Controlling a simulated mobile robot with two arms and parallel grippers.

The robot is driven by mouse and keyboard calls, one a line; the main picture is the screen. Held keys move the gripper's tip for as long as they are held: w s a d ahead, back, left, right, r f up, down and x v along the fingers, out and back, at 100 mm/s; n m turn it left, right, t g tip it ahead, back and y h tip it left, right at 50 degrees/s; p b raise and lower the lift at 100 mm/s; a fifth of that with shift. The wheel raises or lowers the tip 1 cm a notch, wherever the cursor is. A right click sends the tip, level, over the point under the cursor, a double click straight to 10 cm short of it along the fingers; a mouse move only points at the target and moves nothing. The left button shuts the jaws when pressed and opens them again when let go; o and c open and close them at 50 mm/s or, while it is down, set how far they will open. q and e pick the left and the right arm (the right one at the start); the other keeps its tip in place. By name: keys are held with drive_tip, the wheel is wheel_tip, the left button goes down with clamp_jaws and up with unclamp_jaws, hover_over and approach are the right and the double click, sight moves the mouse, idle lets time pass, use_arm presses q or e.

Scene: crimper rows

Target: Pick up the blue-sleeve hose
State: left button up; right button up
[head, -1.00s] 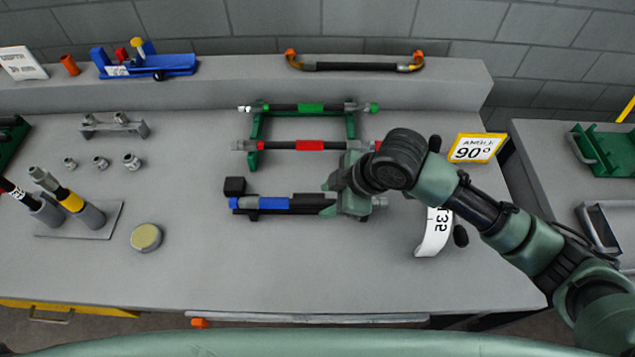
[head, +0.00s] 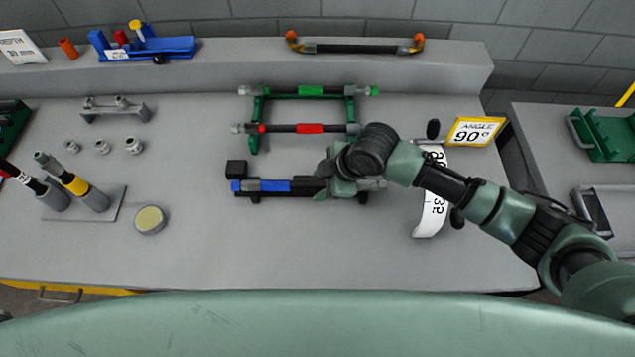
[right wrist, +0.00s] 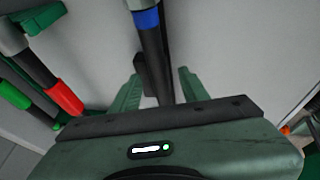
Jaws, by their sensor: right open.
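The blue-sleeve hose (head: 276,186) lies level on a low black fixture (head: 285,195) in front of the green rack. It is dark with a blue sleeve near its left end and a metal fitting at the right. My right gripper (head: 325,180) is over the hose, right of the sleeve, and hides part of it. In the right wrist view my open fingers (right wrist: 160,85) stand on either side of the dark hose (right wrist: 153,50), with the blue sleeve beyond the fingertips. Whether they touch it I cannot tell. My left gripper is not in view.
A green rack (head: 254,130) holds a green-sleeve hose (head: 311,91) and a red-sleeve hose (head: 311,128) behind. A yellow-framed angle sign (head: 474,132) and a curved white scale (head: 433,210) stand at right. A round tin (head: 150,220) is at left. The front of the bench is clear.

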clamp_jaws()
drive_tip(key=shift+r, duration=0.1)
idle(1.2)
